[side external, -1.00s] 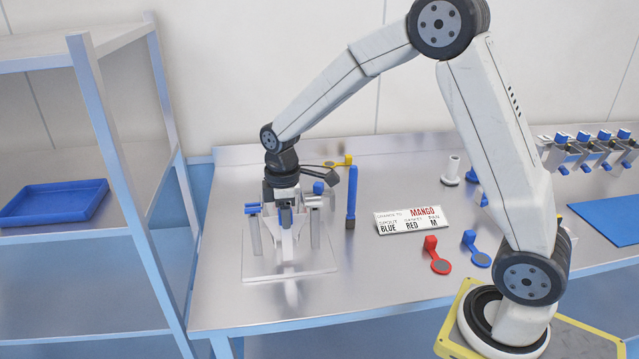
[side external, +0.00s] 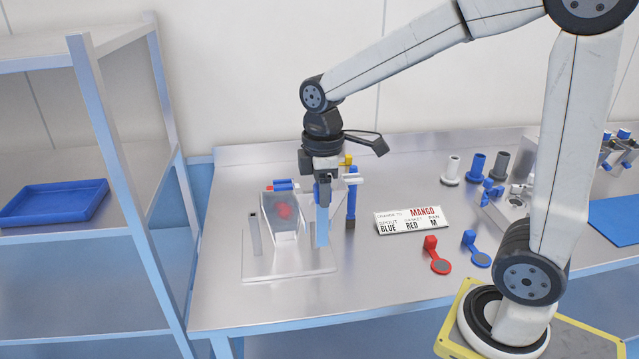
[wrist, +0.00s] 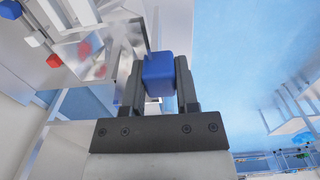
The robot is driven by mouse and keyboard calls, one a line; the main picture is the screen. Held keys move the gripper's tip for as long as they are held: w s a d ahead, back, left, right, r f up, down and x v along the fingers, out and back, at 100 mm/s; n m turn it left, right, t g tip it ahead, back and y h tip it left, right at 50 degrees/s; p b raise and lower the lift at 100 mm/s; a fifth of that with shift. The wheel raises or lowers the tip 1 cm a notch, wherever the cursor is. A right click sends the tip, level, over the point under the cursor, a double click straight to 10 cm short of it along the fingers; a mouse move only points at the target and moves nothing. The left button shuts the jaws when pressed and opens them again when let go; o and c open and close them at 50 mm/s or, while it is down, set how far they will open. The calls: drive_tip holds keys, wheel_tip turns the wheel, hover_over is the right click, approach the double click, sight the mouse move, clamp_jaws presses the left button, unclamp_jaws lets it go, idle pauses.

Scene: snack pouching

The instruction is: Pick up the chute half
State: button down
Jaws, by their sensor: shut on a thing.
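My gripper (side external: 322,203) is above the right part of the clear base plate (side external: 290,270) in the side view. In the wrist view my gripper (wrist: 160,75) is shut on a blue block (wrist: 158,70), which looks like the handle of the chute half. A shiny metal chute panel (side external: 282,217) with red reflections stands just left of my gripper in the side view. A shiny panel (wrist: 92,50) also shows left of the fingers in the wrist view. I cannot tell how the blue block joins the panel, or whether the panel is clear of the plate.
A grey post (side external: 254,233) stands at the plate's left. A blue-handled stick (side external: 351,198) is close behind my gripper on the right. A label card (side external: 412,219), a red cap (side external: 437,258) and a blue cap (side external: 476,250) lie farther right. The front bench is clear.

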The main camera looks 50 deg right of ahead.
drive_tip(key=shift+s+r, duration=0.35)
drive_tip(key=shift+s, duration=0.4)
drive_tip(key=shift+s+r, duration=0.3)
drive_tip(key=shift+s, duration=0.4)
drive_tip(key=shift+s+r, duration=0.35)
drive_tip(key=shift+s, duration=0.4)
drive_tip(key=w+d+f+m, duration=0.2)
drive_tip(key=d+f+m, duration=0.4)
drive_tip(key=m, duration=1.2)
drive_tip(key=shift+w+d, duration=0.4)
drive_tip(key=shift+d, duration=2)
drive_tip(key=shift+f, duration=0.25)
